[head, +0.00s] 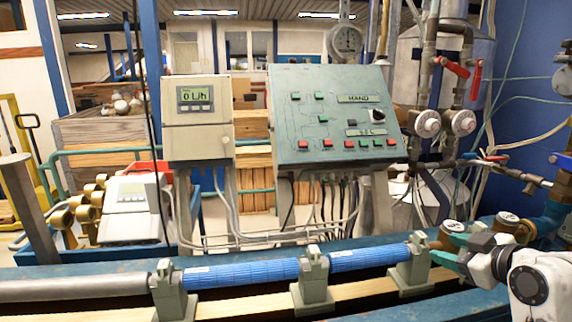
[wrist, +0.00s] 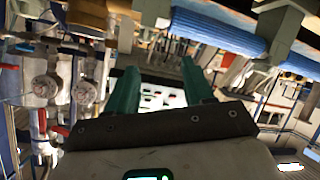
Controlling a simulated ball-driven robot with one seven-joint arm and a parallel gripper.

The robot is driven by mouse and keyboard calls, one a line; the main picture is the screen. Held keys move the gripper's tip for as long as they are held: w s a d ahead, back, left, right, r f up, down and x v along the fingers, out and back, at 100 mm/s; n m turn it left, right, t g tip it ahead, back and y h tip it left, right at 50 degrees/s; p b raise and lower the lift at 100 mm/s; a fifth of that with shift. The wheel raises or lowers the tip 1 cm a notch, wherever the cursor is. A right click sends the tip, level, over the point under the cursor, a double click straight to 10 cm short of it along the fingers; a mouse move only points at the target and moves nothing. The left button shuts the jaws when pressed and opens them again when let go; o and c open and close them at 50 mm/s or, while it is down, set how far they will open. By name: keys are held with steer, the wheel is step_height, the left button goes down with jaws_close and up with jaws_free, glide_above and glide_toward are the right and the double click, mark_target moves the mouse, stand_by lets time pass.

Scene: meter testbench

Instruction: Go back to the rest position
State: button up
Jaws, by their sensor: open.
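My gripper (wrist: 160,72) shows in the wrist view with two green fingers spread apart and nothing between them. Behind the gap is part of a pale panel with dark buttons. In the head view my white arm comes in at the lower right, beside the valves and the blue pipe.
A green control panel (head: 335,112) and a grey meter box (head: 198,122) stand behind the bench. A blue pipe (head: 245,273) in grey clamps (head: 312,280) runs along the front. Red-handled valves (head: 452,68) and round meters (head: 427,122) crowd the right.

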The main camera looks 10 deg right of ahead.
steer(key=s+a+f+m+g, duration=0.1)
steer(key=s+a+f+g, duration=0.1)
steer(key=s+a+f, duration=0.45)
steer(key=s+a+f+m+g, duration=0.15)
steer(key=s+f, duration=0.25)
steer(key=f, duration=0.5)
steer(key=s+a+f+m+g, duration=0.25)
steer(key=s+a+f, duration=0.2)
steer(key=f, duration=0.25)
steer(key=s+f+g+h, duration=0.1)
steer(key=s+f+g, duration=0.2)
steer(key=s, duration=0.7)
steer(key=s+f+m+g, duration=0.1)
steer(key=s+f+g, duration=0.2)
steer(key=s+f, duration=0.3)
steer(key=s, duration=0.5)
steer(key=shift+m+h, duration=0.3)
steer(key=shift+h, duration=0.1)
steer(key=shift+a, duration=0.1)
steer(key=shift+c, duration=0.3)
